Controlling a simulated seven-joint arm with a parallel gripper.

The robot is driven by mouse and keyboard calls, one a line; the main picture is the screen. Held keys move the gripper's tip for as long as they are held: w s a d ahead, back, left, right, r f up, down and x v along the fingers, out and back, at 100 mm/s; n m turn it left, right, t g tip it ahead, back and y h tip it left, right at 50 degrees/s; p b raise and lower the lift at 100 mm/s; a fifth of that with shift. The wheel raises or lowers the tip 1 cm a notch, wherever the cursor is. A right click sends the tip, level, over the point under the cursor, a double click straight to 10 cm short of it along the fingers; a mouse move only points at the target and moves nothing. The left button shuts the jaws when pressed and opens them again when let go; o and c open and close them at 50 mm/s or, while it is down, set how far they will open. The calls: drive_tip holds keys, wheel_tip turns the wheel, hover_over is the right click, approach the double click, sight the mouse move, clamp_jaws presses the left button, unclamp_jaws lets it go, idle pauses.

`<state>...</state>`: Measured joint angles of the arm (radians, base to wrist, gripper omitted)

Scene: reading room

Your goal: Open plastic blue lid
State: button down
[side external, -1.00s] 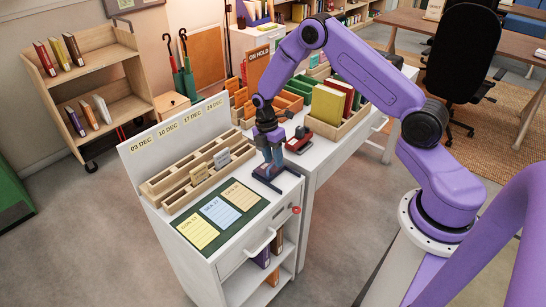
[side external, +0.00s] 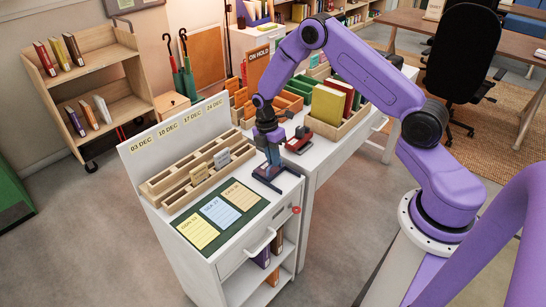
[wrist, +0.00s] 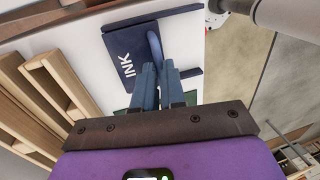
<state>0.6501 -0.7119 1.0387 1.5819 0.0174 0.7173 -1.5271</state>
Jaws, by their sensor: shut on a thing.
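A dark blue ink pad case stands on the white cabinet top in the side view. Its blue lid (wrist: 125,59) carries the white word INK in the wrist view. A rounded lighter blue tab (wrist: 154,42) rises at the lid's right side, just beyond my fingertips. My gripper (side external: 271,164) points down over the case (side external: 263,184) in the side view. In the wrist view my gripper (wrist: 158,67) is shut at the tab, its two blue fingers close together. The fingers hide the grip itself and part of the case. How far the lid is raised is hard to tell.
A wooden card rack (side external: 184,187) stands left of the case. A green mat (side external: 252,215) with coloured cards lies in front. A red and dark stamp (side external: 299,141) and a book crate (side external: 340,132) are behind to the right. The cabinet edge is close on the right.

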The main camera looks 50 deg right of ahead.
idle(0.9)
drive_tip(key=shift+s, duration=3.6)
drive_tip(key=c, duration=1.2)
unclamp_jaws()
drive_tip(key=w+r, duration=0.1)
drive_tip(key=r, duration=0.7)
drive_tip(key=w+r, duration=0.2)
drive_tip(key=r, duration=0.7)
drive_tip(key=shift+w, duration=0.25)
